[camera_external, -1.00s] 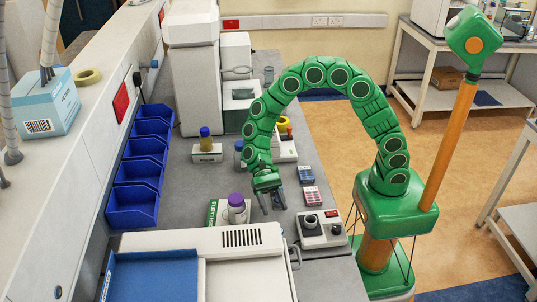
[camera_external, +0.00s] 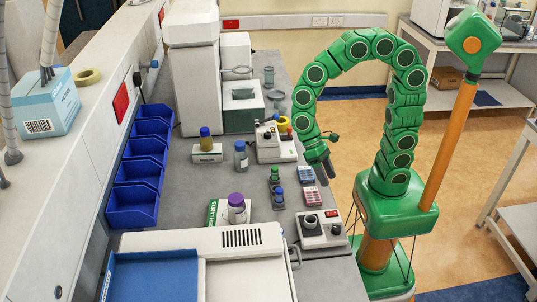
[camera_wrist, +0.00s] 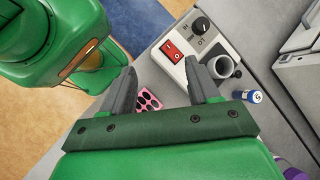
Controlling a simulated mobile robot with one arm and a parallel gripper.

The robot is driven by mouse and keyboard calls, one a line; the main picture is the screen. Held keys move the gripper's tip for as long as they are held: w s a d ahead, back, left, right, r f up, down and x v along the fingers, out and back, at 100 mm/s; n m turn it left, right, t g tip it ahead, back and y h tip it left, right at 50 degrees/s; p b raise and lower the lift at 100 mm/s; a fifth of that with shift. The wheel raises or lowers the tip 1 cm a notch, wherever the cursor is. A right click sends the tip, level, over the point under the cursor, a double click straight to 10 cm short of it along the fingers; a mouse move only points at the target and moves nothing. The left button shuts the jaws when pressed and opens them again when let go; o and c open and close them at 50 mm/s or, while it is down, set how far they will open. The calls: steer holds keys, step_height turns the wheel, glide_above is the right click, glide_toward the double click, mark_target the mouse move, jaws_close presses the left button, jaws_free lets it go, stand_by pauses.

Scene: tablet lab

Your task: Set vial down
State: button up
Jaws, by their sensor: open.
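A small blue-capped vial (camera_external: 278,195) stands upright on the grey bench, left of the pink rack. I cannot tell which is the task's vial. In the wrist view one blue-topped vial (camera_wrist: 248,96) shows right of my gripper. My gripper (camera_external: 329,163) is raised near the bench's right edge, apart from the vials. In the wrist view its fingers (camera_wrist: 161,70) are spread with nothing held between them.
A mixer with a red switch (camera_external: 322,229) stands in front, with a pink rack (camera_external: 313,196) behind it. A purple-lidded jar (camera_external: 237,207), blue-capped bottle (camera_external: 240,155) and white instrument (camera_external: 273,145) stand nearby. Bare bench (camera_external: 230,180) lies left of the vials.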

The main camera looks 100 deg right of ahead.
steer(key=s+d+r+n+t+h, duration=0.2)
steer(key=s+d+n+h, duration=0.4)
steer(key=s+d, duration=0.6)
steer(key=s+r, duration=0.1)
steer(key=s, duration=0.2)
steer(key=shift+d+h, duration=0.25)
steer(key=shift+h, duration=0.05)
stand_by(0.7)
